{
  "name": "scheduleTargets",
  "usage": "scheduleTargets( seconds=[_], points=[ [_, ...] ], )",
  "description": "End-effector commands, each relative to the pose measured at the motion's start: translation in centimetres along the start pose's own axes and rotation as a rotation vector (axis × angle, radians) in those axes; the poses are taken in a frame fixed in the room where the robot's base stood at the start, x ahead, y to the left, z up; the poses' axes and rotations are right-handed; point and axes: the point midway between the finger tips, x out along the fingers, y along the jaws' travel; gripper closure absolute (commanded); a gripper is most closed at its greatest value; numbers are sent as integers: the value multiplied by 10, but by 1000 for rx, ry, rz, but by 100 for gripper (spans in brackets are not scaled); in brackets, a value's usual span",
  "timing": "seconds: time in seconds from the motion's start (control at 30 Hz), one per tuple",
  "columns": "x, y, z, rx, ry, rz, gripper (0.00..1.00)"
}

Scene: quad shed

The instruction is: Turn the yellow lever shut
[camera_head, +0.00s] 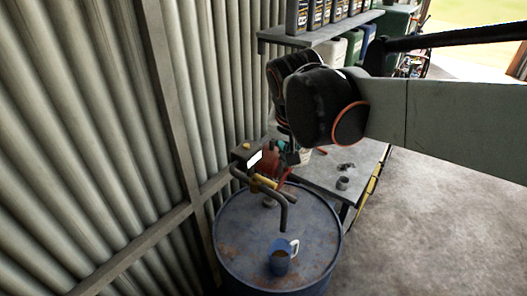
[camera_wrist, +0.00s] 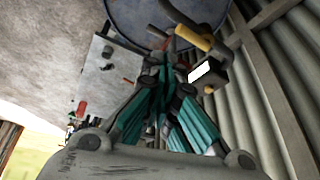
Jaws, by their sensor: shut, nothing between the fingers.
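The yellow lever (camera_head: 263,183) sits on a grey bent pipe (camera_head: 285,212) above the top of a blue drum (camera_head: 235,240). In the wrist view the yellow lever (camera_wrist: 191,38) lies up and to the right of my fingertips. My gripper (camera_head: 287,158) is just behind and above the lever in the head view, with its fingers partly hidden by my arm. In the wrist view my gripper (camera_wrist: 163,58) has its teal fingers drawn together at the tips, with nothing between them. I cannot tell whether it touches the lever.
A blue mug (camera_head: 278,262) stands on the drum under the spout. A metal bench (camera_head: 330,178) with small items is behind the drum. The corrugated wall (camera_head: 90,130) is close on the left. A shelf (camera_head: 315,36) holds bottles. Open floor (camera_head: 445,215) is at right.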

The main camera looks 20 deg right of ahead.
Motion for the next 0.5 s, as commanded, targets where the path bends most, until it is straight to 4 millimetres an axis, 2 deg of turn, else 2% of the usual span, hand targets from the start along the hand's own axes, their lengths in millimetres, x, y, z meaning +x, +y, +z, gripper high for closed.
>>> scheduleTargets(
  seconds=[0.2,0.5],
  points=[
    [19,-24,-33,160,-23,90,100],
    [39,-43,-55,302,-26,170,100]
  ],
)
